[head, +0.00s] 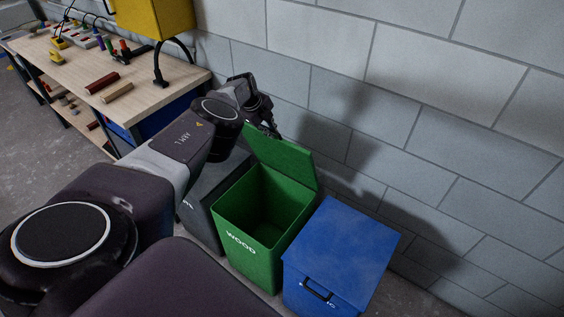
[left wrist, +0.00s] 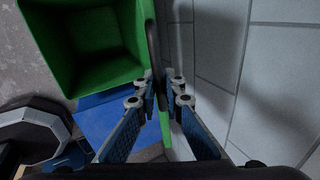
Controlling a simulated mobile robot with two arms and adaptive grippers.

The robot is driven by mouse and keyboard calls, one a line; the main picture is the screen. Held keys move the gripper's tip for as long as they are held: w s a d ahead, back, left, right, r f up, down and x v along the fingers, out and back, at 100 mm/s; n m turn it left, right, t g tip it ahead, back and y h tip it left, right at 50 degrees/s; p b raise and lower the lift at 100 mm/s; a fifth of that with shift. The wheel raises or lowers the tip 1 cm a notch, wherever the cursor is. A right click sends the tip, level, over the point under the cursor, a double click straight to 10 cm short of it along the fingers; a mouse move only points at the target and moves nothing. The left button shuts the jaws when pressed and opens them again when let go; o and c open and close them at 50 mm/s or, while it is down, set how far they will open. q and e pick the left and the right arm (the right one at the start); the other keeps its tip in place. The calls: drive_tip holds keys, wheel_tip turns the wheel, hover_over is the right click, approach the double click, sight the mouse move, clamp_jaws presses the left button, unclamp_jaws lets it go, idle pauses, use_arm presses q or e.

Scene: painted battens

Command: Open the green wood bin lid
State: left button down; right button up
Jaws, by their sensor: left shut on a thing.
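The green wood bin (head: 248,250) stands by the wall with its lid (head: 283,158) raised steeply, and its empty-looking inside shows. My left gripper (head: 268,128) is at the upper edge of the raised lid. In the left wrist view the bin (left wrist: 75,75) is at upper left, and the lid shows edge-on as a thin green strip (left wrist: 165,128). A dark bar, apparently the lid's handle (left wrist: 153,45), runs down to the fingers. The left gripper (left wrist: 164,88) is shut on this handle; the exact contact is partly hidden. My right gripper is not in view.
A blue bin (head: 340,255) with a shut lid stands right beside the green one. A dark grey bin (head: 203,215) is on its other side, partly behind my arm. The block wall (head: 420,130) is close behind. A workbench (head: 130,70) with tools stands at upper left.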

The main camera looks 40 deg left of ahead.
use_arm(q)
drive_tip(key=shift+w+d, duration=0.1)
drive_tip(key=shift+d, duration=0.35)
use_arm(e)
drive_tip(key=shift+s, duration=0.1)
use_arm(q)
drive_tip(key=c, duration=2.4)
unclamp_jaws()
drive_tip(key=shift+o, duration=0.5)
drive_tip(key=shift+r, duration=0.1)
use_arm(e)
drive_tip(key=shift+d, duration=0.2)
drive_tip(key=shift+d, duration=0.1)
